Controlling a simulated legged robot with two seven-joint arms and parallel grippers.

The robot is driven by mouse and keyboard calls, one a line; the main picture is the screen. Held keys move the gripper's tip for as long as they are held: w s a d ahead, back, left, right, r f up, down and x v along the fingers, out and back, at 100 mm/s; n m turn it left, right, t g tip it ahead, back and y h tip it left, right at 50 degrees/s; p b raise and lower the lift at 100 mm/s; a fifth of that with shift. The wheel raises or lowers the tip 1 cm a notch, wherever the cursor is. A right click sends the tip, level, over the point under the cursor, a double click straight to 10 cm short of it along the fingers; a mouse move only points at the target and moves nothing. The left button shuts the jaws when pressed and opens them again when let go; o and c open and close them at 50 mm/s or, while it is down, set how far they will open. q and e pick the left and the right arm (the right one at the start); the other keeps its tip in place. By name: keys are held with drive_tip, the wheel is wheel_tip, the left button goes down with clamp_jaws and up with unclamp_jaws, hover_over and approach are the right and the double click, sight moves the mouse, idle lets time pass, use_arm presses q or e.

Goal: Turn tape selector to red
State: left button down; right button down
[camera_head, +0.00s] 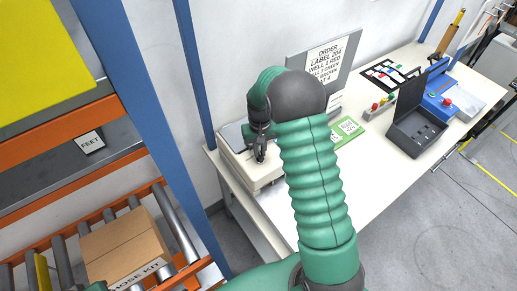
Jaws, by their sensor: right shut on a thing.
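A white box-shaped device (262,178) with a grey top stands at the left end of the white table. My right arm reaches over to it from the bottom of the picture. My right gripper (260,152), small and dark, points down at the top of this device and is shut on a small part there, which I take for the tape selector. The jaws and wrist hide that part, so its colour marks and setting cannot be read.
A grey order board (338,62) stands behind the device. A green card (346,130), an open dark case (417,122) and a blue machine (438,97) are on the table (375,177). At left are a blue post (160,130) and a roller rack with a carton (122,245).

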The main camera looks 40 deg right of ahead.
sight(260, 153)
drive_tip(key=m, duration=0.3)
drive_tip(key=m+p, duration=0.1)
drive_tip(key=shift+s+f+m, duration=0.1)
drive_tip(key=shift+s+m, duration=0.15)
drive_tip(key=shift+m, duration=0.15)
idle(0.4)
drive_tip(key=c, duration=1.5)
unclamp_jaws()
drive_tip(key=shift+o, duration=0.2)
drive_tip(key=shift+w+r, duration=0.1)
drive_tip(key=shift+r, duration=0.2)
wheel_tip(260, 153, up, 16)
drive_tip(key=b, duration=0.2)
drive_tip(key=shift+r, duration=0.15)
